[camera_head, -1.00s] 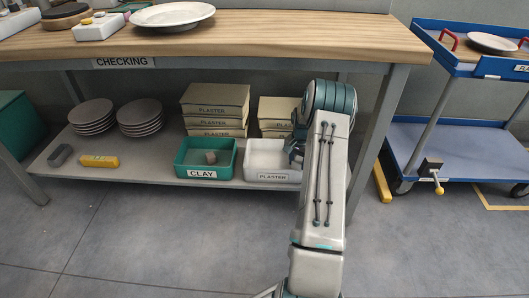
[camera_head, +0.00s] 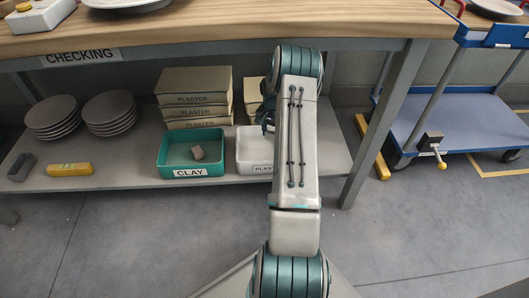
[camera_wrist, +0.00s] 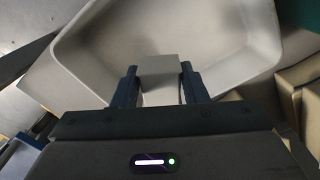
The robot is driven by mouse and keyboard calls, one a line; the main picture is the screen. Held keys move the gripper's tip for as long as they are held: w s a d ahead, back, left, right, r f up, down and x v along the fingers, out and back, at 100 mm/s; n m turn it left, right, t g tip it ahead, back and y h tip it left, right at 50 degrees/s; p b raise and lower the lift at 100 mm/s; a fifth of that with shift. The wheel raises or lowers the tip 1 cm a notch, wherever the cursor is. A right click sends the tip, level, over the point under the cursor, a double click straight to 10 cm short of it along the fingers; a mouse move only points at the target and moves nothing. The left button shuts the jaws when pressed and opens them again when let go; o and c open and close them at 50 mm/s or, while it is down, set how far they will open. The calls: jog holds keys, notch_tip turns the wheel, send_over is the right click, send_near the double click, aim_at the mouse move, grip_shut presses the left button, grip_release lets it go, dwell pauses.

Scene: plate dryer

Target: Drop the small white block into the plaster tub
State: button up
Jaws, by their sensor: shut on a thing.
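The white plaster tub (camera_head: 246,146) stands on the lower shelf, partly hidden by my arm; its label reads PLASTER. In the wrist view the tub (camera_wrist: 75,70) fills most of the picture, with its rim and inner walls showing. My gripper (camera_wrist: 159,82) is shut on the small white block (camera_wrist: 158,64), which shows between the fingers. The block appears over the tub's inside; its height above the floor of the tub is hard to tell. In the head view the block is hidden and only a bit of my gripper (camera_head: 267,119) shows beside the arm.
The green CLAY tub (camera_head: 173,163) with a greyish block (camera_head: 198,153) in it stands just left. Stacked PLASTER boxes (camera_head: 195,95) stand behind. Plates (camera_head: 110,112), a yellow block (camera_head: 70,169) and the bench top (camera_head: 220,22) are nearby. A blue trolley (camera_head: 455,120) stands right.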

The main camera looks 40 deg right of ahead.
jog(key=shift+f+b, duration=0.65)
jog(key=shift+f, duration=0.75)
jog(key=o, duration=1.1)
